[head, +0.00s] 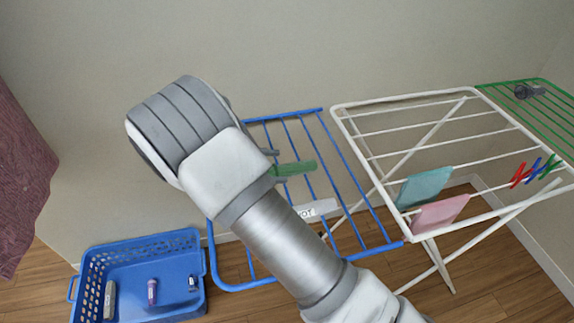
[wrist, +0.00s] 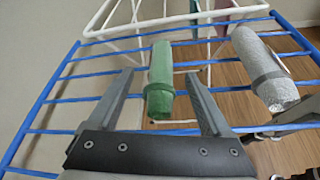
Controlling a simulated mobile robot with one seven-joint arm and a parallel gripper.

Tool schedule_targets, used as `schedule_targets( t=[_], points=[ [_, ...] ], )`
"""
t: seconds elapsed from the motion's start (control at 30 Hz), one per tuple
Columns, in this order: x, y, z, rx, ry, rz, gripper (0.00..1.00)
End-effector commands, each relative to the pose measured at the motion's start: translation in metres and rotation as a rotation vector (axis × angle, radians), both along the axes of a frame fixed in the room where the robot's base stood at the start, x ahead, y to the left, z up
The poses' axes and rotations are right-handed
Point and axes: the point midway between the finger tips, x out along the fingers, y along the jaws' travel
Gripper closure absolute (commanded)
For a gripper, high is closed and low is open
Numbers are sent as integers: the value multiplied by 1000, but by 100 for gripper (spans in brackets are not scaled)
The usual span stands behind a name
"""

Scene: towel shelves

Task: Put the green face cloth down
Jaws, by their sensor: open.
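The green face cloth (wrist: 161,66) is a rolled bundle with a band around it. In the wrist view it lies over the bars of the blue rack (wrist: 52,100), between the spread fingers of my gripper (wrist: 158,75), with visible gaps on both sides. My gripper is open. In the head view the green roll (head: 297,169) shows just right of my wrist, over the blue rack (head: 356,180). My arm hides part of the rack and most of the gripper there. Whether the roll fully rests on the bars is hard to tell.
A pale grey roll (wrist: 262,70) lies on the rack to the right. A white drying rack (head: 405,100) holds a teal cloth (head: 424,187), a pink cloth (head: 440,212) and pegs (head: 535,170). A blue basket (head: 150,250) with small items stands lower left. A green rack (head: 545,105) is far right.

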Motion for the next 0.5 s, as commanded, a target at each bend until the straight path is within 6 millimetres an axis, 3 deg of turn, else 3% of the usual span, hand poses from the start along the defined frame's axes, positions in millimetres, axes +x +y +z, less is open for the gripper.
schedule_targets(
  t=[0.23, 0.5],
  points=[
    [-18, 44, 19, 2, 0, 1, 17],
    [-25, 60, 26, 0, -1, -2, 17]
  ],
)
